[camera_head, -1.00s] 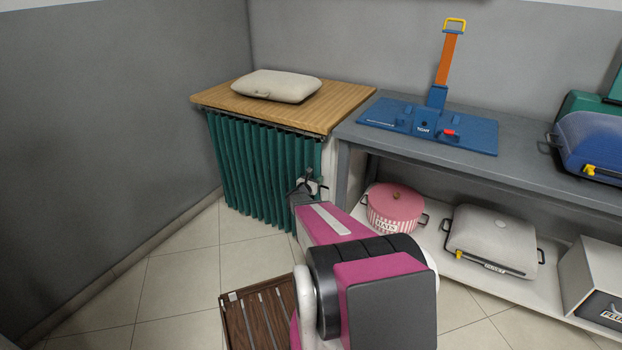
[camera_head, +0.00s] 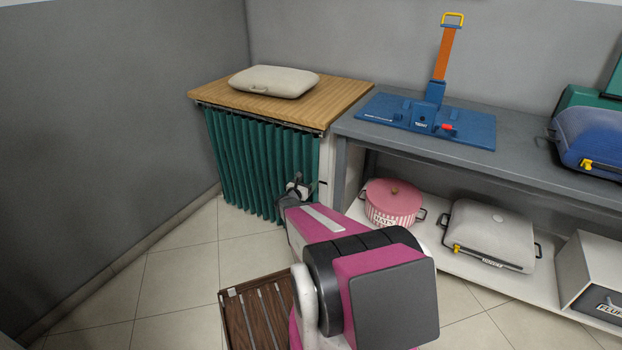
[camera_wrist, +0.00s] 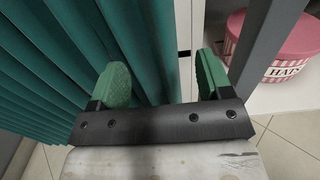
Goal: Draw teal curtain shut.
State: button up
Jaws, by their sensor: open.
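The teal curtain (camera_head: 255,165) hangs in folds under the wooden-topped cabinet (camera_head: 283,105) and covers most of its front. It also fills the left and middle of the wrist view (camera_wrist: 90,50). A narrow strip at the cabinet's right side is uncovered in the wrist view, showing a pale upright. My gripper (camera_head: 298,188) is at the curtain's right edge. In the wrist view its two green-padded fingers (camera_wrist: 160,85) are spread apart, with the curtain's right-hand folds just beyond and partly between them. I cannot tell whether a finger touches the cloth.
A grey bench (camera_head: 440,145) adjoins the cabinet on the right and carries a blue press (camera_head: 430,118). A brown slatted crate (camera_head: 258,312) is on the floor near my arm. Tiled floor is clear at left.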

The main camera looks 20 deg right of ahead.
jog(key=shift+v, duration=1.7)
jog(key=a+r+n+y, duration=0.3)
jog(key=a+n+y, duration=0.45)
jog(key=n, duration=0.55)
jog(key=a+r+n+y, duration=0.2)
jog(key=a+n+y, duration=0.6)
jog(key=n, duration=0.6)
jog(key=s+a+r+n+g, duration=0.1)
jog(key=s+n+g, duration=0.4)
jog(key=s+n, duration=0.4)
jog(key=s+a+r+n+g+h, duration=0.1)
jog(key=s+a+r+n+g, duration=0.1)
jog(key=s+n+g, duration=0.4)
jog(key=s+n, duration=0.4)
jog(key=s, duration=0.1)
jog(key=shift+s+a+r, duration=0.2)
jog(key=shift+s+r, duration=0.1)
